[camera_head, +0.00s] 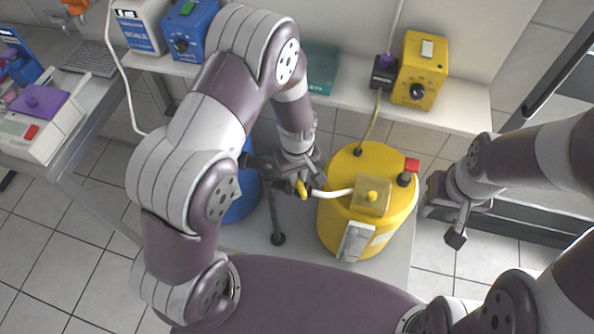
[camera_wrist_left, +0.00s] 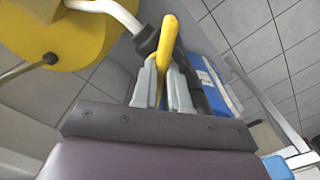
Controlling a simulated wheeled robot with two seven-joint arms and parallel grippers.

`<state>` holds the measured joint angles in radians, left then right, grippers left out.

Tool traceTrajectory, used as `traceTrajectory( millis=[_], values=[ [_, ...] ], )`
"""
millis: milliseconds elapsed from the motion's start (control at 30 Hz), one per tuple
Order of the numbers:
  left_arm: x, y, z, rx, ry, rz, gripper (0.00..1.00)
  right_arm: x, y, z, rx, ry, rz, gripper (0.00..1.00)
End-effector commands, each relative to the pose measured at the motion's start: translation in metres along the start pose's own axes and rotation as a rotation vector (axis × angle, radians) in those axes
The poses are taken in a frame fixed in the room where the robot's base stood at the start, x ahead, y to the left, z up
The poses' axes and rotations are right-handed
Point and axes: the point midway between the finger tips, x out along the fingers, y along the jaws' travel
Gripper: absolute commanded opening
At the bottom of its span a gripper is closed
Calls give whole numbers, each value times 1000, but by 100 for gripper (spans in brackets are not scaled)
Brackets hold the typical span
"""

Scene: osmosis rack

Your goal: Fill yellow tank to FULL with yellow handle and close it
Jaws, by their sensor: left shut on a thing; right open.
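The yellow tank (camera_head: 337,222) stands on the lower shelf, with a brass-coloured block on top, a red cap and a white label on its front. A white pipe (camera_head: 334,192) runs left from the block to the yellow handle (camera_head: 301,188). My left gripper (camera_head: 308,186) is shut on the yellow handle, left of the tank. In the left wrist view the yellow handle (camera_wrist_left: 167,40) passes between the fingers (camera_wrist_left: 165,88), beside the white pipe's dark end. My right gripper (camera_head: 446,222) is open and empty, right of the tank. The label's reading is too small to tell.
A blue tank (camera_head: 241,202) stands partly hidden behind my left arm. A yellow control box (camera_head: 419,69) and a blue control box (camera_head: 187,29) sit on the upper shelf (camera_head: 455,108). A dark upright rod (camera_head: 276,215) stands between the tanks. A side table at left holds lab devices.

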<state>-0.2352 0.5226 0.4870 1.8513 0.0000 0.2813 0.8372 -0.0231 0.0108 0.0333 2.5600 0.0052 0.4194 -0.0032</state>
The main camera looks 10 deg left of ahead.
Motion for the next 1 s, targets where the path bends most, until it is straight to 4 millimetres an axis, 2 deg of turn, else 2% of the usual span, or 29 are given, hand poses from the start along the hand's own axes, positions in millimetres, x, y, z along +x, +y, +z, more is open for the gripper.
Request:
traceTrajectory(
  millis=[600,1000],
  values=[
    [-2,1,0,-576,1,2,0,-11,0,-1,0,0,0,43],
    [-2,1,-1,-852,1,3,0,-14,0,-2,0,0,0,43]
  ],
)
